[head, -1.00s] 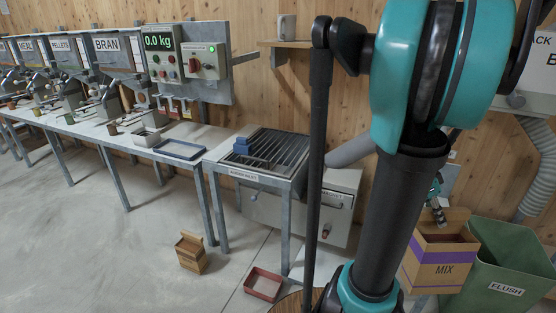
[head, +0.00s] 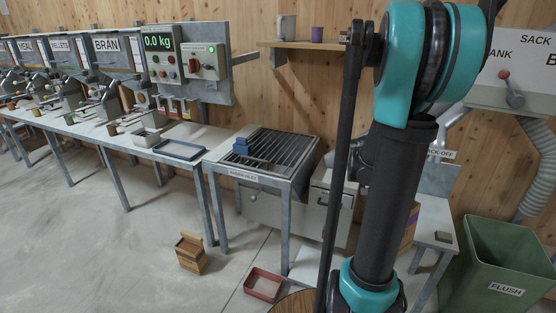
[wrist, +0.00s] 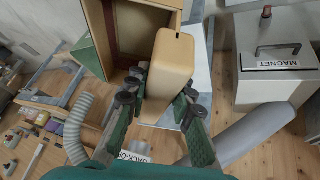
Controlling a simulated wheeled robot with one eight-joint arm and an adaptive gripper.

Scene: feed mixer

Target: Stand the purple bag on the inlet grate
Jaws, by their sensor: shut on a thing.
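The purple-banded bag (head: 409,228) is a tan carton, mostly hidden behind my arm in the head view. In the wrist view my gripper (wrist: 158,96) is shut on its upright tan grip block (wrist: 173,60). The bag's open top, with brown inside, shows just beyond the fingers. Its underside is hidden, so I cannot tell its height above anything. The inlet grate (head: 292,151) is a set of dark bars in the grey mixer inlet table, left of my arm in the head view. A blue block (head: 258,149) lies on its left part.
A grey sack-off table (head: 440,222) and green flush bin (head: 498,258) stand right of my arm. The magnet box (wrist: 277,70) shows in the wrist view. A small tan bag (head: 191,254) and red tray (head: 263,285) are on the floor.

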